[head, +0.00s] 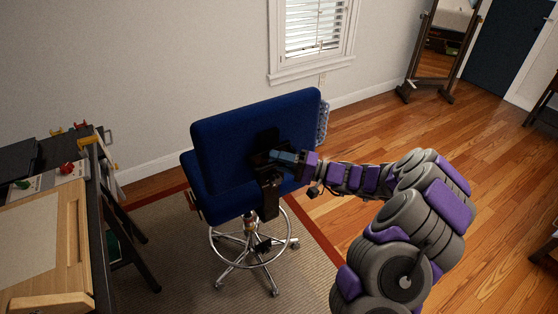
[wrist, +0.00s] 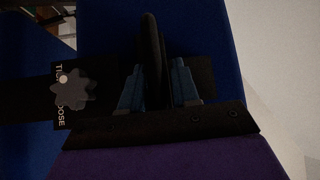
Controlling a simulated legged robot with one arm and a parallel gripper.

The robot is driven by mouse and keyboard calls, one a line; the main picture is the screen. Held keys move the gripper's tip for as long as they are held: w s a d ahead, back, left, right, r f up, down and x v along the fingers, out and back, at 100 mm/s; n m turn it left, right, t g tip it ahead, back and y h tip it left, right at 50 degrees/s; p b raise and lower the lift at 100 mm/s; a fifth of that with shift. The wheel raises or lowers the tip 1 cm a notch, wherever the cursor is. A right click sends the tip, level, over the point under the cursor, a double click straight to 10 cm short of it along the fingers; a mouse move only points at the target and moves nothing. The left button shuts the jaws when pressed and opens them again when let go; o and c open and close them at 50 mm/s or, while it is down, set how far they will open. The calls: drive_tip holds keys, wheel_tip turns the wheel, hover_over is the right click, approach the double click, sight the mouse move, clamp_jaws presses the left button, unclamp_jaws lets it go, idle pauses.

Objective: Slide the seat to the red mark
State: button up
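The seat is a blue swivel chair (head: 235,125) with a chrome foot ring and a wheeled base, standing on the rug. Its back faces me. My gripper (head: 272,157) is at the black bracket on the backrest. In the wrist view, my gripper's (wrist: 158,88) two blue-grey fingers stand on either side of a dark upright loop (wrist: 152,45) in front of the blue backrest (wrist: 205,40). The fingers are apart with the loop between them; whether they press on it cannot be told. No separate red mark is distinguishable, only the rug's red border (head: 320,238).
A drafting desk (head: 75,240) with a tilted board stands at the left, close to the chair. The beige rug (head: 180,262) lies beneath the chair. Wooden floor (head: 370,130) is open to the right. A standing mirror (head: 440,45) is at the back right.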

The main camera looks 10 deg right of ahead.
drive_tip(key=p+v, duration=0.2)
drive_tip(key=v, duration=1.5)
drive_tip(key=shift+d+p, duration=0.25)
drive_tip(key=shift+p, duration=0.05)
drive_tip(key=shift+a, duration=0.1)
drive_tip(key=s+a+r+n+g+h, duration=0.2)
drive_tip(key=s+a+r+g, duration=0.25)
drive_tip(key=a, duration=0.35)
drive_tip(key=s+a+r+n+g+h, duration=0.1)
drive_tip(key=s+a+r+n+g, duration=0.15)
drive_tip(key=s+a+g, duration=0.4)
drive_tip(key=s+a+r+n+g+h, duration=0.2)
drive_tip(key=s+a+r, duration=0.15)
drive_tip(key=a, duration=0.55)
drive_tip(key=s+h, duration=0.6)
drive_tip(key=s, duration=0.5)
drive_tip(key=s+d+f+m+t+h, duration=0.2)
drive_tip(key=s+d+h, duration=0.4)
drive_tip(key=s+d, duration=0.2)
drive_tip(key=shift+s+f+m, duration=0.3)
drive_tip(key=shift+s+m, duration=0.05)
drive_tip(key=shift+s, duration=0.4)
